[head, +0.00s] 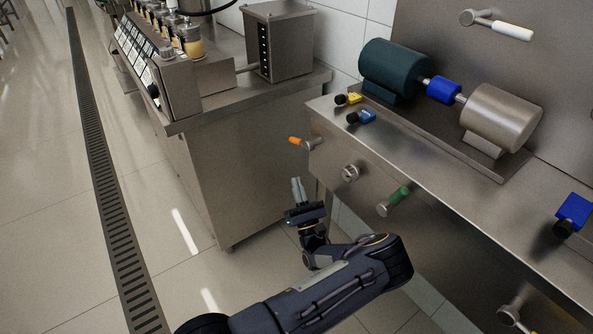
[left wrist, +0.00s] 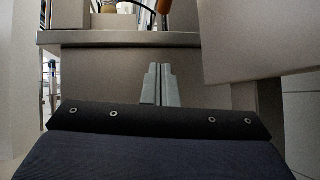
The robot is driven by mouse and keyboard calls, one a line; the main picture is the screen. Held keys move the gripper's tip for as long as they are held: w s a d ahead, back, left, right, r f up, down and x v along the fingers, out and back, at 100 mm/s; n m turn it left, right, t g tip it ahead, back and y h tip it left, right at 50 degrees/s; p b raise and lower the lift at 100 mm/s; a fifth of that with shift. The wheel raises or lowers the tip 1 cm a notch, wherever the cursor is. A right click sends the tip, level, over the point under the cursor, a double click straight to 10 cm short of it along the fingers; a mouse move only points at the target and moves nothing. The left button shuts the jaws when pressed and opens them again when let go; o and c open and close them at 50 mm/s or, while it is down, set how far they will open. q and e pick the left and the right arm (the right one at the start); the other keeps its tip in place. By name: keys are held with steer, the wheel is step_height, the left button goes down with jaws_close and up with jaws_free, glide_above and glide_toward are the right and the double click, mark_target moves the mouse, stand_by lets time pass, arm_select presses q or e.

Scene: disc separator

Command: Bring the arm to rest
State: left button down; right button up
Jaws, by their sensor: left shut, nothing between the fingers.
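My left gripper (head: 298,190) is in front of the steel bench in the head view, below the bench top and apart from it. Its two pale fingers point up and lie together, with nothing between them. The closed fingers also show in the left wrist view (left wrist: 160,84), in front of a steel cabinet. My left arm is bent, its elbow toward the right of the head view. My right gripper is not in view.
The steel bench (head: 470,215) carries a dark green motor (head: 396,70), a blue coupling (head: 443,90) and a steel drum (head: 500,118). Handles with orange (head: 296,141) and green (head: 399,196) grips stick out from its front. A steel cabinet (head: 245,160) stands behind my gripper. Open floor lies left.

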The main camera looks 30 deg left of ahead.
arm_select(q)
step_height(320, 180, down, 4)
steer(key=s+d, duration=0.1)
steer(key=s+a+r+n+g+y, duration=0.1)
steer(key=s+a+r+n+g, duration=0.1)
steer(key=s+a+n+g, duration=0.35)
steer(key=s+a+r+n+g+y, duration=0.1)
steer(key=s+a+r+n+g, duration=0.15)
steer(key=n+g, duration=0.55)
steer(key=s+r+n+g+h, duration=0.1)
steer(key=s+n+g+h, duration=0.7)
steer(key=s+g+h, duration=0.3)
steer(key=s+d+r+n+t+h, duration=0.2)
steer(key=s+d+r+t+h, duration=0.25)
steer(key=d, duration=0.25)
steer(key=s+d+r+n+t+h, duration=0.3)
steer(key=d+r+t+h, duration=0.25)
steer(key=d, duration=0.25)
steer(key=s+d+r+n+t+h, duration=0.25)
steer(key=d+r+t+h, duration=0.2)
steer(key=d, duration=0.25)
step_height(320, 180, up, 21)
steer(key=p, duration=2.1)
steer(key=shift+s+d+h, duration=0.25)
steer(key=shift+s+h, duration=0.05)
steer(key=shift+h, duration=0.15)
steer(key=shift+f, duration=0.1)
